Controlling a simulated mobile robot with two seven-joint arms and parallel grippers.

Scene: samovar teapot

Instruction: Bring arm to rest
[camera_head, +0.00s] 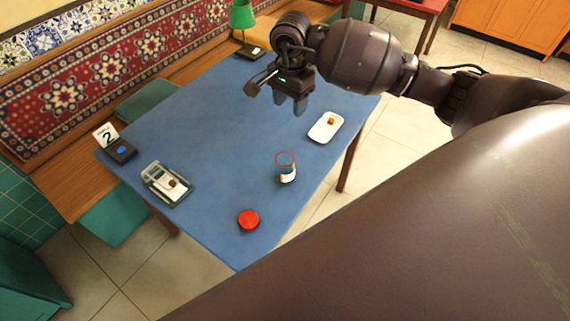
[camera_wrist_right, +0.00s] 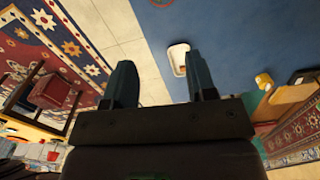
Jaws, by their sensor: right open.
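My right gripper (camera_head: 290,104) hangs above the far part of the blue table (camera_head: 215,130). Its two fingers are apart with nothing between them. In the right wrist view the same open fingers (camera_wrist_right: 165,85) stand apart, and a white dish (camera_wrist_right: 178,60) lies beyond them. My right arm comes in from the right side of the head view, and a large part of it covers the lower right. My left gripper is not in view.
On the table are a white dish with a small brown piece (camera_head: 326,127), a glass (camera_head: 286,168), a red round object (camera_head: 248,220), a tray-like item (camera_head: 167,184), a number 2 sign (camera_head: 106,136) and a green lamp (camera_head: 243,18). A bench runs along the wall.

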